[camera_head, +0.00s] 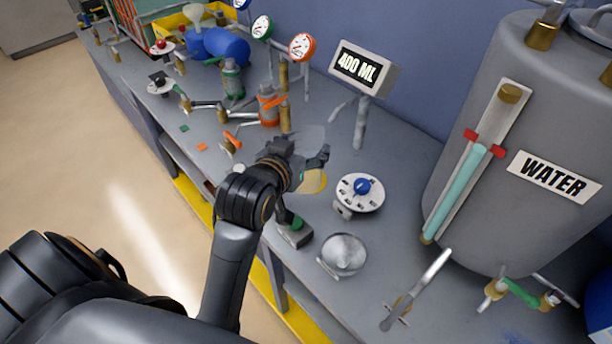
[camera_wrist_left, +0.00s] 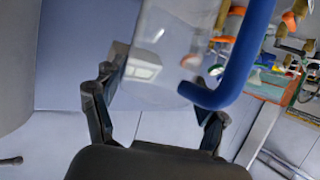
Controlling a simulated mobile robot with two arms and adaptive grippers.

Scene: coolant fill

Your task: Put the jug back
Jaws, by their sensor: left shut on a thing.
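The jug is clear, with a blue handle, and fills the upper middle of the left wrist view (camera_wrist_left: 172,45). Its handle (camera_wrist_left: 246,55) is on the right there. My left gripper (camera_wrist_left: 158,105) is shut on the jug's clear body, one finger on each side. In the head view the gripper (camera_head: 308,155) is over the bench, and the jug (camera_head: 312,136) shows only as a faint clear shape at its fingers. A yellow disc (camera_head: 315,183) shows just below the fingers; whether the jug touches the bench I cannot tell. My right gripper is not in view.
A round dial with a blue knob (camera_head: 361,187) and a silver funnel-like dish (camera_head: 343,254) are close to the right. The 400 ML display (camera_head: 362,68) stands behind. The grey water tank (camera_head: 530,130) is at right. Valves and gauges (camera_head: 301,46) crowd the back left.

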